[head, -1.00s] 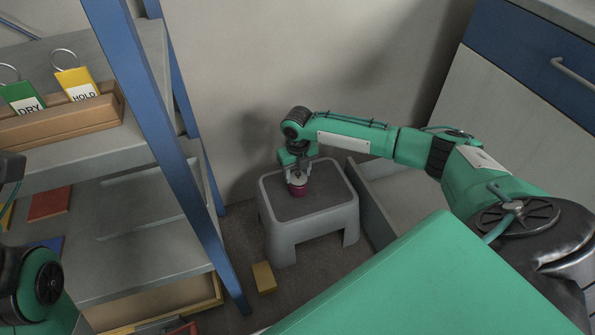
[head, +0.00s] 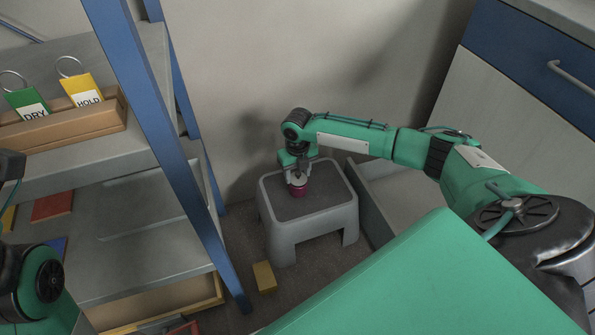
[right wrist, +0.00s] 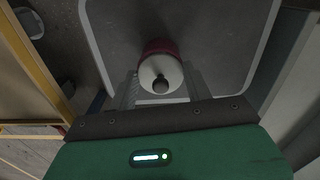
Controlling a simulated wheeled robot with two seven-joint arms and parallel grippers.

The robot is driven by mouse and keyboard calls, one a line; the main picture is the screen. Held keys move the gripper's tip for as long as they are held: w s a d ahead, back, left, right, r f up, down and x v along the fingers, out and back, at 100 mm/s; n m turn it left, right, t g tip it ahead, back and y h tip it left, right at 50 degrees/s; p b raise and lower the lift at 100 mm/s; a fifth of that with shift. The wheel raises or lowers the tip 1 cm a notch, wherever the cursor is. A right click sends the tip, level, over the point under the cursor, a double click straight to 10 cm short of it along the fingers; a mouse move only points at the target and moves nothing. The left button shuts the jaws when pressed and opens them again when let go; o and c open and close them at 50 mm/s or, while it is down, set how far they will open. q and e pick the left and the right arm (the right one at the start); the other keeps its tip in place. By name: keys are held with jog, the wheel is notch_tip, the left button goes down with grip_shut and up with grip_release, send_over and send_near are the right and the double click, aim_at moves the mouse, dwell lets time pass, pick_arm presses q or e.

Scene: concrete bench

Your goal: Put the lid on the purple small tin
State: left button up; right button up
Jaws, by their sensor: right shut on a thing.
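The purple small tin (head: 299,192) stands upright on a grey step stool. It also shows in the right wrist view (right wrist: 158,46), partly covered by the lid. The lid is a pale round disc (right wrist: 160,72) with a dark knob (right wrist: 160,84). My right gripper (head: 298,174) points down over the tin and is shut on the lid, which lies between its fingers in the right wrist view (right wrist: 162,90). The lid is at the tin's top; I cannot tell whether it touches the rim. My left gripper is out of view.
The step stool (head: 325,207) has a clear top around the tin. A blue-framed shelf (head: 165,130) stands to the left, with tags in a wooden holder. A yellow block (head: 264,277) lies on the floor. A cabinet (head: 500,120) stands at the right.

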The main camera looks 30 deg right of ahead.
jog(key=shift+f+p, duration=0.15)
jog(key=shift+p, duration=0.8)
dwell(1.2)
dwell(0.4)
jog(key=o, duration=1.5)
